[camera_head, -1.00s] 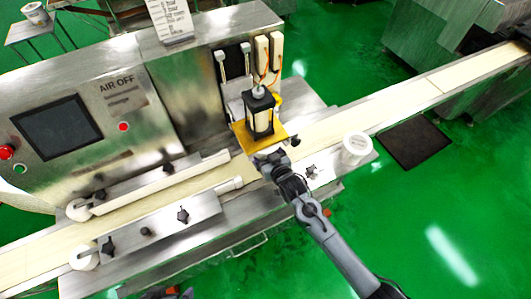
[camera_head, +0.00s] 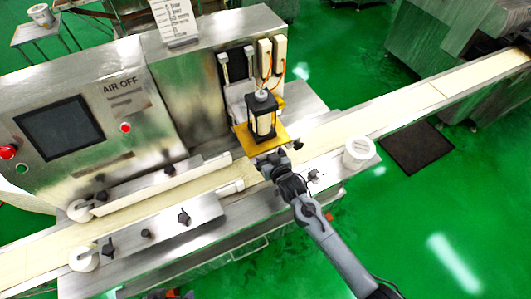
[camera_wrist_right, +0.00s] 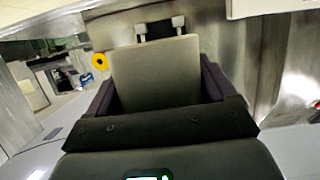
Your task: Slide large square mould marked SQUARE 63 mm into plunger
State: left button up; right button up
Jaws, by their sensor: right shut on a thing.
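The square mould is a flat yellow plate (camera_head: 278,139) directly below the black-framed plunger (camera_head: 263,119). My right gripper (camera_head: 266,160) is shut on the plate's near edge. In the right wrist view, a beige square plate (camera_wrist_right: 155,72) stands between the dark fingers (camera_wrist_right: 158,100); the SQUARE 63 mm marking cannot be read. Whether the plate touches the plunger cannot be told. A small dark part (camera_head: 160,295) at the bottom edge of the head view may be my left gripper; its jaws cannot be made out.
The steel machine (camera_head: 150,60) with its dark screen stands behind and left. A cream conveyor belt (camera_head: 420,97) runs under the plunger area. Guide rails and black knobs (camera_head: 184,217) line the belt's left part.

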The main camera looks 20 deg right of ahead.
jog(key=shift+w+a+b, duration=0.15)
jog(key=shift+w+b, duration=0.2)
jog(key=shift+w, duration=0.45)
jog(key=o, duration=1.4)
jog(key=shift+p+v, duration=0.75)
jog(key=shift+p, duration=0.1)
jog(key=s+d+p, duration=0.1)
jog(key=s+p, duration=0.6)
jog(key=s, duration=0.3)
jog(key=shift+s+d+f, duration=0.2)
jog(key=shift+d, duration=0.2)
